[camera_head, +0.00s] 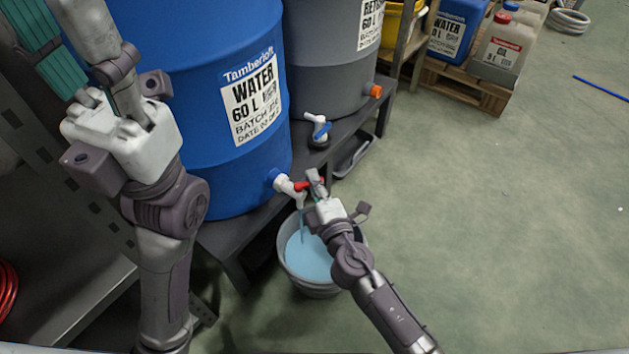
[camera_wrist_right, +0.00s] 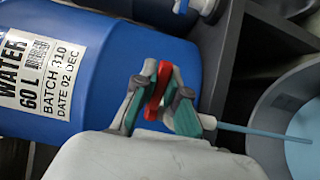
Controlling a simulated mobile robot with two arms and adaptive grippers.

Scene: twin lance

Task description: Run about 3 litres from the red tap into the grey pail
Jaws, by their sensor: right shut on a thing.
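The tap has a white body and a red lever (camera_head: 301,186) and sticks out low on the blue water drum (camera_head: 200,90). The red lever also shows in the wrist view (camera_wrist_right: 157,88), between my fingers. My right gripper (camera_head: 316,180) is shut on that lever. A thin blue stream (camera_wrist_right: 250,130) runs from the spout into the grey pail (camera_head: 312,291). The pail stands upright on the floor below the tap, with pale blue water (camera_head: 310,258) in it. My right forearm hides its right side.
A dark bench (camera_head: 228,248) bears the blue drum and a grey drum (camera_head: 325,65). Jerrycans (camera_head: 500,50) stand on a pallet (camera_head: 465,88) at the back. The floor at right is mostly clear, with a blue rod (camera_head: 601,88).

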